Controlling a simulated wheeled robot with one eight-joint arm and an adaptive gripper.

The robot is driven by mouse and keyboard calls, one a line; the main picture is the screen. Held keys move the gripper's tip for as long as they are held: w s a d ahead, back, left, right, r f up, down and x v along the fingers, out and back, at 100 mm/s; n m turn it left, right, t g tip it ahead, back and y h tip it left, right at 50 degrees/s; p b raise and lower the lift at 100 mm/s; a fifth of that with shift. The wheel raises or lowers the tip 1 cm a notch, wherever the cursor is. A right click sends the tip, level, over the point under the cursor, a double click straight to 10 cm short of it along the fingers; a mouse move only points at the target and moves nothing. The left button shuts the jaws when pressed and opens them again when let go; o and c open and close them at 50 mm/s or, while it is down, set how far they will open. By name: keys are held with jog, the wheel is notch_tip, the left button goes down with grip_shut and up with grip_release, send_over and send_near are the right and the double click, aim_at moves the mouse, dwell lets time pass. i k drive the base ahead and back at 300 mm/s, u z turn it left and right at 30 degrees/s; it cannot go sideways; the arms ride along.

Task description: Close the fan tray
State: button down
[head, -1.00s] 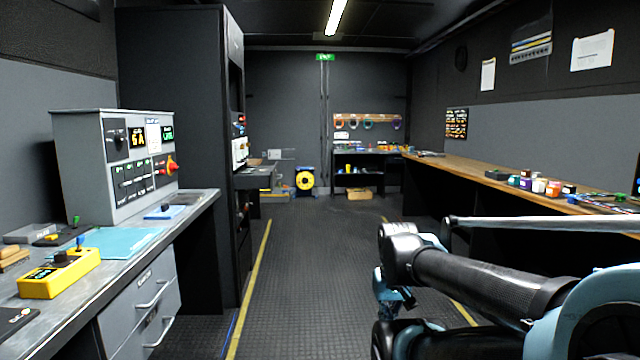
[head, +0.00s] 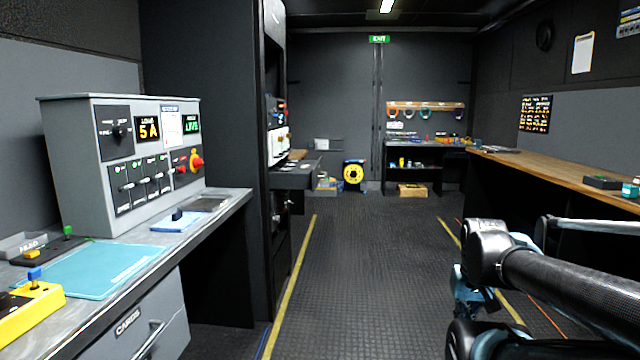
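The tall black equipment rack (head: 205,130) stands left of the aisle. Its front faces the aisle and I see it at a steep slant. Pale units (head: 278,146) stick out of that front at mid-height. I cannot make out which part is the fan tray, nor how far out it stands. My arm (head: 560,285) is folded at the lower right, well apart from the rack. No gripper fingers can be made out.
A grey control console (head: 130,165) stands on the left bench (head: 215,215), above a drawer marked CARDS (head: 135,325). A long wooden counter (head: 560,172) runs along the right wall. The dark floor (head: 370,260) between yellow lines is clear. A yellow reel (head: 353,175) stands at the back.

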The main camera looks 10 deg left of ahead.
aim_at(288, 174)
jog(key=u, duration=0.35)
jog(key=i, duration=1.1)
jog(key=u, duration=0.45)
